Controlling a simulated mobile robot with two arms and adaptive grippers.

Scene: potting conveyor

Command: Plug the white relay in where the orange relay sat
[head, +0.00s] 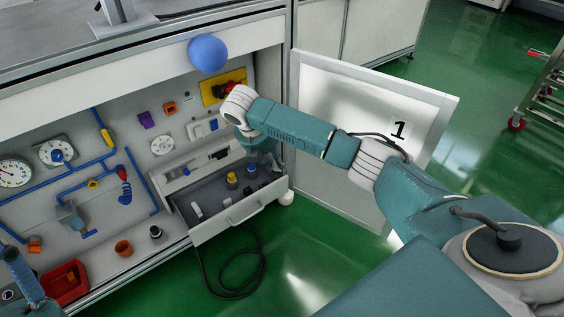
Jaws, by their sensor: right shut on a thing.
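My right gripper (268,163) hangs over the back right of the open grey drawer (228,221), close to the cabinet's back panel. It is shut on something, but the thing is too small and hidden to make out. A small orange block (169,107) with a dark middle sits on the panel, beside a purple block (147,120); I cannot tell whether it is the orange relay. White blocks (200,130) sit on the panel left of my right forearm. A white piece (196,209) lies in the drawer. I cannot tell which is the white relay.
The drawer also holds yellow (232,180) and blue (251,171) pieces. A yellow plate with a red switch (226,88) is on the panel. An open door (350,105) marked 1 stands right. A red bin (64,284) and orange cup (123,248) are lower left.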

